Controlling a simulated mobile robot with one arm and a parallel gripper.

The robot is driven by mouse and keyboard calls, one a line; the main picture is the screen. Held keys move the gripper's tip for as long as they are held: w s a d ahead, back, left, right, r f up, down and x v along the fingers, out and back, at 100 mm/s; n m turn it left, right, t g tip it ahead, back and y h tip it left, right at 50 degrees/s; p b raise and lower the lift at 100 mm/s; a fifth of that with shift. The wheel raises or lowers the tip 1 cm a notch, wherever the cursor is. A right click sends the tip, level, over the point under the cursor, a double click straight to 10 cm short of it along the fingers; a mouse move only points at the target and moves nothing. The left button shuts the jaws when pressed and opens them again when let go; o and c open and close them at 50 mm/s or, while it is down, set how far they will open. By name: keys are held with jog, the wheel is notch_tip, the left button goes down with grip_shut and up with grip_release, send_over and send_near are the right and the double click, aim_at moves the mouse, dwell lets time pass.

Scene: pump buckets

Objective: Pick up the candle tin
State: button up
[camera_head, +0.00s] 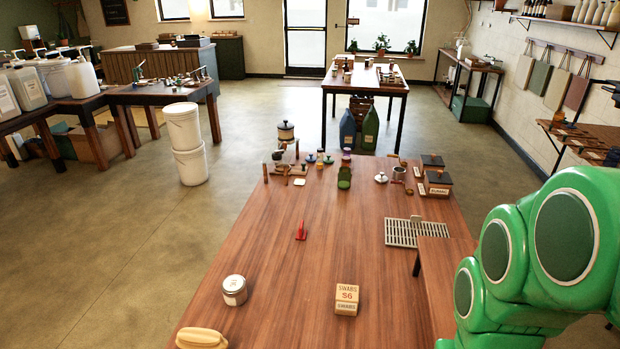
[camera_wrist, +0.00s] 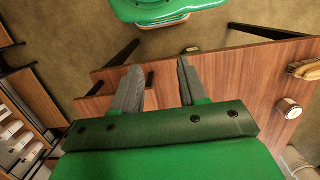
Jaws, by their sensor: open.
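The candle tin (camera_head: 234,290) appears to be the short round metal tin with a pale label. It stands upright near the front left edge of the wooden table (camera_head: 330,240). In the wrist view the tin (camera_wrist: 288,108) shows at the right, well to the side of my gripper. My gripper (camera_wrist: 158,66) is open, with its two grey fingers apart and nothing between them. It is apart from the tin. In the head view only my green arm shows at the right; the gripper is out of that picture.
A tan ribbed object (camera_head: 201,339) lies in front of the tin. A swabs box (camera_head: 347,299) stands to its right, and a small red object (camera_head: 301,230) lies farther back. A metal grate (camera_head: 415,232) is at the right. Jars and small items crowd the far end.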

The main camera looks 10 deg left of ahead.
jog(key=o, duration=1.1)
jog(key=w+a+f+g+y, duration=0.2)
jog(key=w+a+y, duration=0.15)
jog(key=a, duration=0.75)
jog(key=m+t+y, duration=0.6)
jog(key=m+y, duration=0.5)
jog(key=m, duration=0.7)
send_over(244, 295)
jog(key=s+d, duration=0.3)
notch_tip(244, 295, down, 18)
jog(key=f+m, duration=0.1)
jog(key=f, duration=0.1)
jog(key=w+f+m+h, duration=0.1)
jog(key=f, duration=0.1)
jog(key=f+m+t, duration=0.1)
jog(key=f, duration=0.1)
jog(key=shift+w+d+f+h, duration=0.25)
jog(key=shift+w+d+f, duration=0.05)
jog(key=shift+w+d, duration=0.1)
jog(key=shift+w+r+x, duration=0.15)
jog(key=shift+x, duration=1.75)
jog(key=shift+w+r+x, duration=0.15)
jog(key=shift+x, duration=1.8)
